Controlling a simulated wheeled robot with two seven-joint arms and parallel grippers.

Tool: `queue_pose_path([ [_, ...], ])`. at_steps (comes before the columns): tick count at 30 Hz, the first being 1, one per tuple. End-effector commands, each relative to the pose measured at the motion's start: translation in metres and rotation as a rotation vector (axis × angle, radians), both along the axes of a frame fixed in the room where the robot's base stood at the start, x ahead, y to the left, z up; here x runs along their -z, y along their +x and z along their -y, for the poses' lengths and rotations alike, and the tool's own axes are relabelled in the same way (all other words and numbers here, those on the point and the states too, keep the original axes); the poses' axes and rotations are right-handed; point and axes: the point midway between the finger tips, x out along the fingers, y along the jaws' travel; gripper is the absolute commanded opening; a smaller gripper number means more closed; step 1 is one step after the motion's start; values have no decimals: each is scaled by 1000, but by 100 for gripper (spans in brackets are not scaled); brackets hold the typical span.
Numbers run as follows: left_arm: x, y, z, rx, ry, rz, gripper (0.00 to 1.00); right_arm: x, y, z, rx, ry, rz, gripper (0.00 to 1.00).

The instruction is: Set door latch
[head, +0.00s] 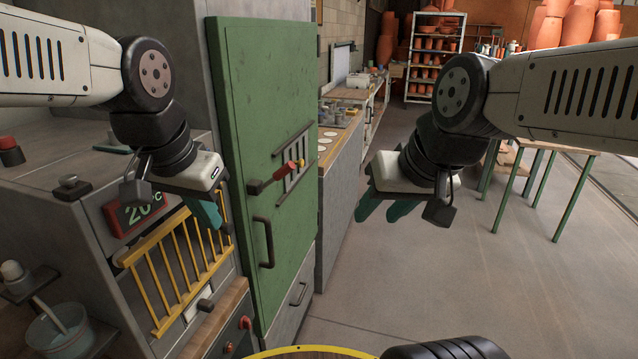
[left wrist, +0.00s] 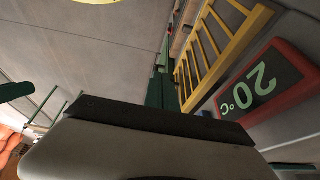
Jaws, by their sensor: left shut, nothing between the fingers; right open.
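The tall green door (head: 250,110) stands left of centre in the head view and looks closed. Its latch (head: 280,175) is a dark lever with a red part and a yellow tip, lying aslant across a dark slotted bracket (head: 293,150). A dark pull handle (head: 264,243) sits lower on the door. My left gripper (head: 207,212), with teal fingers, is shut and empty, left of the door and in front of the yellow rack. My right gripper (head: 382,205) is open and empty, right of the door, apart from the latch.
A yellow rack (head: 175,265) and a red-framed 20 °C display (head: 135,212) are close to my left gripper; the display also shows in the left wrist view (left wrist: 262,85). A green-legged table (head: 545,150) stands right. Open floor (head: 440,270) lies between.

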Motion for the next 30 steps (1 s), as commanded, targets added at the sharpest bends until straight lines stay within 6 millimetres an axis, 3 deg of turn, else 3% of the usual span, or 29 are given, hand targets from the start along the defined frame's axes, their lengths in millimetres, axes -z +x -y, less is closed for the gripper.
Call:
queue_pose_path([
  [11, -1, 71, 63, 780, 660, -335, 0, 0, 0, 0, 0, 0, 0, 41],
  [18, 0, 113, 143, 1177, 1070, -516, 0, 0, 0, 0, 0, 0, 0, 41],
  [24, 9, 126, 215, 1381, 1350, -637, 0, 0, 0, 0, 0, 0, 0, 41],
  [30, 14, 126, 249, 1452, 1481, -698, 0, 0, 0, 0, 0, 0, 0, 41],
])
